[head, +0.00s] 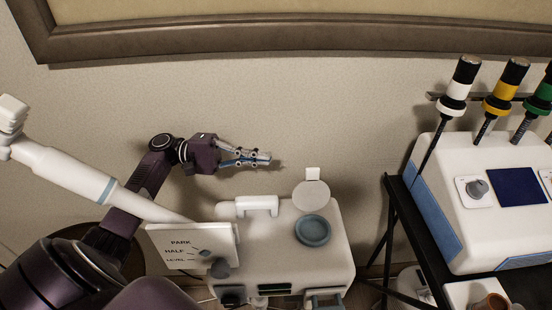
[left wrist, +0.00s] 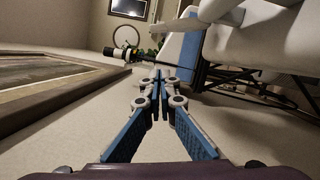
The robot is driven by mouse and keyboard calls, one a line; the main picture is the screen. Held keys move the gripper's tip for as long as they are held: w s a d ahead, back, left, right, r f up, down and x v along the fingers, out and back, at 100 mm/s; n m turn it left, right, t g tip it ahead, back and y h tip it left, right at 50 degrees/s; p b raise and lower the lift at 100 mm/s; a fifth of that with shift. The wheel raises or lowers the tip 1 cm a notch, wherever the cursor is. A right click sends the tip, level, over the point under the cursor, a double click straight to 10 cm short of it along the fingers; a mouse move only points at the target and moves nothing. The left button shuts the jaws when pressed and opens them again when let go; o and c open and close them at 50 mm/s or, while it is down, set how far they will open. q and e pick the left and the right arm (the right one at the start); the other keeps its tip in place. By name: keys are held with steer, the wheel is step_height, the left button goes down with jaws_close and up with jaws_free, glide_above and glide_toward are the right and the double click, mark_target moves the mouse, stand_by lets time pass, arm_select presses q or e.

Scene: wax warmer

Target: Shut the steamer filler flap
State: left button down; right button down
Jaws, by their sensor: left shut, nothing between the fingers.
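The white steamer (head: 325,270) stands at the bottom middle of the head view. Its round pale filler flap (head: 311,196) is raised, tilted up behind the blue-grey filler opening (head: 313,231), with a small white tab at its top. My left gripper (head: 268,158) is shut and empty, above and left of the flap in the picture, apart from it. In the left wrist view its blue-padded fingers (left wrist: 160,76) meet at the tips with nothing between them. White parts fill the top right there; I cannot tell whether the flap is among them. My right gripper is not in view.
A white jointed arm (head: 80,177) reaches in from the left. A black stand (head: 396,215) carries a white device (head: 460,180) at right. The wall is behind.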

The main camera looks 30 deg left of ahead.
mark_target(311, 190)
arm_select(q)
steer(key=d+p, duration=0.2)
steer(key=d, duration=0.1)
steer(key=d+r+p, duration=0.1)
steer(key=d+p, duration=0.1)
steer(key=d, duration=0.1)
steer(key=d+p, duration=0.1)
steer(key=d, duration=0.2)
steer(key=shift+w+d+r+p, duration=0.15)
steer(key=shift+d+r+p, duration=0.15)
steer(key=shift+d+p, duration=0.1)
steer(key=shift+d, duration=0.1)
steer(key=shift+f, duration=0.1)
